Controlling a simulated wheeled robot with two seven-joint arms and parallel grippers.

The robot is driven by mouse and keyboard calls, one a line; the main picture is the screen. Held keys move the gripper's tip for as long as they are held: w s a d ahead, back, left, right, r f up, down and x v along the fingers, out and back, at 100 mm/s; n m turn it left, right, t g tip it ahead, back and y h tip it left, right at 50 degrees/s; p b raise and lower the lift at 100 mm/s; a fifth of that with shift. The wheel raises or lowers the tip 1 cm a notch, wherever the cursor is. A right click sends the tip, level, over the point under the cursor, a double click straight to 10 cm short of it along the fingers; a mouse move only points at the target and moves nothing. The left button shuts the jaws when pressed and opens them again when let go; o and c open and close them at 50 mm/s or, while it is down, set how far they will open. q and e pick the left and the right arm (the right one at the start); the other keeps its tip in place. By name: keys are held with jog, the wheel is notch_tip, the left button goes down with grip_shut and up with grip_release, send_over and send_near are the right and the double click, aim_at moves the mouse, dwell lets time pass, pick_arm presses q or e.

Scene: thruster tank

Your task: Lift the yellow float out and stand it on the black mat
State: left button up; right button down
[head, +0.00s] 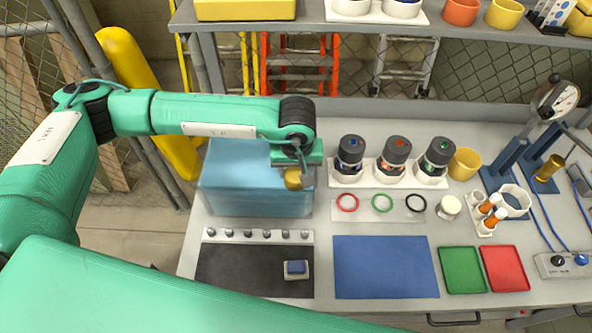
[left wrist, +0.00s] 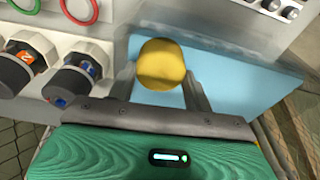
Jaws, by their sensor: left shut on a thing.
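The yellow float (head: 292,181) is at the right side of the blue water tank (head: 245,205). My left gripper (head: 298,176) is over that part of the tank and shut on the float. In the left wrist view the round yellow float (left wrist: 161,63) sits between the two fingers of the gripper (left wrist: 162,80), with light blue behind it. I cannot tell whether the float still touches the water. The black mat (head: 225,268) lies in front of the tank. My right gripper is not in view.
A small blue block on a pale base (head: 296,269) occupies the mat's right end. A strip of several knobs (head: 258,236) runs between tank and mat. Dark-topped thrusters (head: 397,150) stand right of the tank. A blue mat (head: 385,267) lies right of the black one.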

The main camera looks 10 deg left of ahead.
pick_arm(q)
notch_tip(320, 180, up, 19)
jog(key=b, duration=0.6)
notch_tip(320, 180, up, 11)
jog(key=p, duration=0.4)
send_over(296, 173)
jog(key=shift+f, duration=0.2)
dwell(0.4)
dwell(1.0)
